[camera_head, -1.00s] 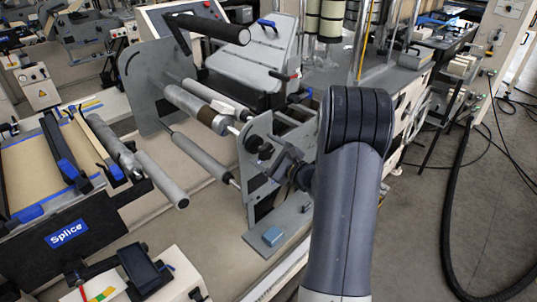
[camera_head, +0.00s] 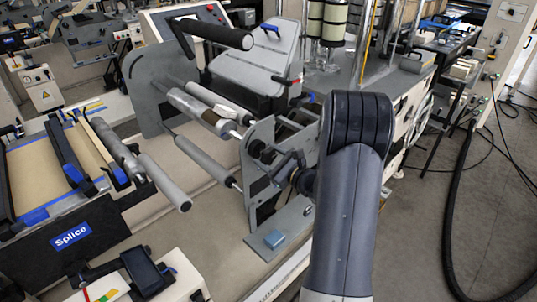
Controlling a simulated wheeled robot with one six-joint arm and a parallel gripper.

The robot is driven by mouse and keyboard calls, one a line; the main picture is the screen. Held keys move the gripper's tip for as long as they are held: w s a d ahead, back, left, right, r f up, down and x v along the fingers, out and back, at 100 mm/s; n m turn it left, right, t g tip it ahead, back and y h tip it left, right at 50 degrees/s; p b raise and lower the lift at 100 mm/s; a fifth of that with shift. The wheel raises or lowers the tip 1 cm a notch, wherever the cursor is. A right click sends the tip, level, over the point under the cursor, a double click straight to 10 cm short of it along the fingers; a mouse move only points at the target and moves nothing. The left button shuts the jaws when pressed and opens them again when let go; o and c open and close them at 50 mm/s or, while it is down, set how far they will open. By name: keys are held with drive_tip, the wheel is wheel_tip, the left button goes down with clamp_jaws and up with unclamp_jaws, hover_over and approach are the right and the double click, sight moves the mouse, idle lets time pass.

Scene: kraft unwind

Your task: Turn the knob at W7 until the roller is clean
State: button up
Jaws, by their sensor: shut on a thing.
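My gripper (camera_head: 283,168) is at the outer face of the grey side plate (camera_head: 256,190) of the unwind stand, partly hidden by my own arm. It is shut on what looks like a small knob there; the knob itself is mostly hidden by the jaws. No W7 label can be read. Between the side plates runs a grey roller (camera_head: 184,100) with a brown-grey band (camera_head: 211,117) near its right end. Another grey roller (camera_head: 205,160) lies lower. I cannot tell how clean either surface is.
Black round knobs (camera_head: 255,148) sit on the side plate close to my gripper. A black handle bar (camera_head: 222,36) sticks out above the rollers. The splice table (camera_head: 72,237) stands at left. Thick hoses cross the right floor.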

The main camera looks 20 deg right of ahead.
drive_tip(key=shift+m+p, duration=0.4)
drive_tip(key=shift+m, duration=0.8)
drive_tip(key=m+p, duration=0.2)
drive_tip(key=m, duration=0.1)
drive_tip(key=shift+r+m, duration=0.1)
drive_tip(key=shift+m, duration=0.2)
drive_tip(key=shift+m+p, duration=1)
drive_tip(key=shift+m, duration=0.8)
drive_tip(key=shift+m+p, duration=0.6)
drive_tip(key=shift+m, duration=0.8)
drive_tip(key=o, duration=1)
drive_tip(key=shift+b+v, duration=0.45)
drive_tip(key=shift+v, duration=3.05)
